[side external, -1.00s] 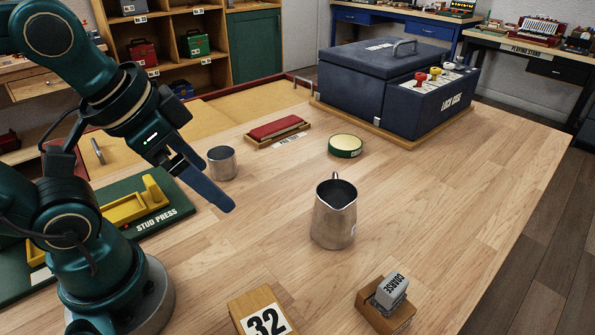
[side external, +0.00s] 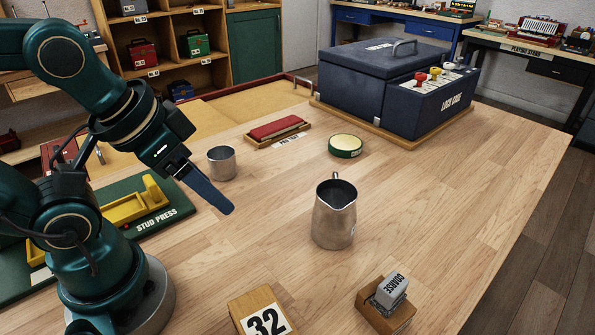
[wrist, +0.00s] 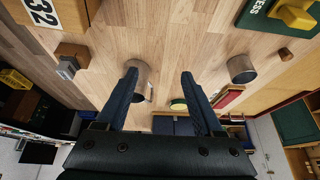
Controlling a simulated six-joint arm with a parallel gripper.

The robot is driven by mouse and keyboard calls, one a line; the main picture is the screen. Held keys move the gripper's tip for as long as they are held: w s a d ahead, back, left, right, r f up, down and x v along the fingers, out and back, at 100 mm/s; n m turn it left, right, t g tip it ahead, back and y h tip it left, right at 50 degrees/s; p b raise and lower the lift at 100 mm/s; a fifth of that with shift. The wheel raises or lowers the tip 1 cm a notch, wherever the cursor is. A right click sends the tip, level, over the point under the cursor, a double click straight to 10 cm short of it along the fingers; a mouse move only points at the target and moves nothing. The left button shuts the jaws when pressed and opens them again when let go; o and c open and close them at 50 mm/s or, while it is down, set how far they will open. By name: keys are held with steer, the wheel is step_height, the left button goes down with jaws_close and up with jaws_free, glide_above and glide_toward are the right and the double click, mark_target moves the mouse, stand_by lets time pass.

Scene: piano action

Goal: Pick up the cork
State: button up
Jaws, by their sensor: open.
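A small brown tapered piece (wrist: 285,53), which looks like the cork, stands on the wood in the wrist view, at right between the metal cup and the green press board. I cannot make it out in the side view, where my arm may cover it. My gripper (side external: 226,208) hangs above the bench in front of the metal cup, pointing down and to the right. In the wrist view my gripper (wrist: 158,75) has its two dark fingers wide apart with nothing held. The brown piece lies well outside the fingers, to their right.
A metal cup (side external: 222,163) and a metal jug (side external: 334,215) stand on the bench. The green stud press board (side external: 160,215) lies by my base. A green round tin (side external: 345,146), a red-topped tray (side external: 276,131) and the lock case (side external: 385,85) are behind. Bare wood lies right of the jug.

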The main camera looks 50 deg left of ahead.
steer(key=s+a+f+m+g+y, duration=0.1)
steer(key=a+m+g+y, duration=0.1)
steer(key=a, duration=0.5)
steer(key=s+a+f+m+g+y, duration=0.1)
steer(key=a+f+m+g+y, duration=0.1)
steer(key=a+y, duration=0.3)
steer(key=s+a+f+m+g+y, duration=0.2)
steer(key=a+m+g+y, duration=0.1)
steer(key=a, duration=0.7)
steer(key=shift+a+g+y, duration=0.15)
steer(key=shift+g+y, duration=0.25)
steer(key=shift+y, duration=0.1)
steer(key=w+a+f+m+t, duration=0.2)
steer(key=w+m, duration=0.1)
steer(key=m, duration=0.1)
steer(key=w+a+f+m+t+y, duration=0.1)
steer(key=w+a+f+m+t, duration=0.1)
steer(key=m, duration=0.3)
steer(key=w+a+f+m+t, duration=0.2)
steer(key=w+a+f+m, duration=0.1)
steer(key=w+f+m, duration=0.1)
steer(key=shift+w+a+f+t+y, duration=0.2)
steer(key=shift+t+y, duration=0.1)
steer(key=shift+t, duration=0.1)
steer(key=shift+w+f+m, duration=0.15)
steer(key=shift+m, duration=0.15)
steer(key=shift+w+a+f, duration=0.1)
steer(key=shift+a+f, duration=0.1)
steer(key=shift+x, duration=2.2)
jaws_close()
